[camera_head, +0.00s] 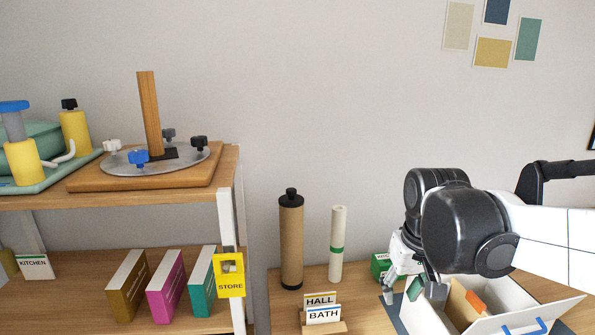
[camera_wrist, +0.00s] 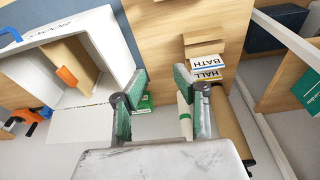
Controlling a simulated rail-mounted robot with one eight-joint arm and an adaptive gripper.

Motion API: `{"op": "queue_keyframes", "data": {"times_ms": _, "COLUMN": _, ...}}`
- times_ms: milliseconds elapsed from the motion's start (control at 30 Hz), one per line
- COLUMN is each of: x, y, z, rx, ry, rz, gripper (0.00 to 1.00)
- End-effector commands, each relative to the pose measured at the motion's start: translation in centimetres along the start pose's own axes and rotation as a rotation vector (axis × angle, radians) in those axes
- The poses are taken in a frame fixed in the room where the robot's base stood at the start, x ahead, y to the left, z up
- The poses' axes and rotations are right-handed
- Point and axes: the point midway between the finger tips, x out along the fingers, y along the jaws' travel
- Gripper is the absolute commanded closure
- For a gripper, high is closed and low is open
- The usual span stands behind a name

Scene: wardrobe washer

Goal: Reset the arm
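My arm reaches in from the right in the head view, with my gripper (camera_head: 412,290) low, at the near-left side of an open white box (camera_head: 425,314). In the wrist view my gripper (camera_wrist: 161,78) has its two green-padded fingers apart, with nothing held between them. The white box (camera_wrist: 118,45) is left of the fingers there, with an orange piece and a wooden divider inside. A green box (camera_head: 380,266) is partly hidden behind the gripper in the head view.
A card holder with HALL and BATH cards (camera_head: 322,314) stands left of the gripper. A brown tube (camera_head: 291,240) and white roll (camera_head: 337,245) stand behind it. A shelf (camera_head: 110,200) at left holds books and a wooden stand.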

Motion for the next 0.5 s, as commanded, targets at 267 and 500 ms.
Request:
{"op": "queue_keyframes", "data": {"times_ms": 267, "x": -1.6, "y": -0.5, "z": 5.0, "rx": 0.035, "ry": 0.162, "rz": 0.012, "gripper": 0.72}}
{"op": "queue_keyframes", "data": {"times_ms": 500, "x": -1.8, "y": -0.8, "z": 8.7, "rx": 0.064, "ry": 0.300, "rz": 0.017, "gripper": 0.72}}
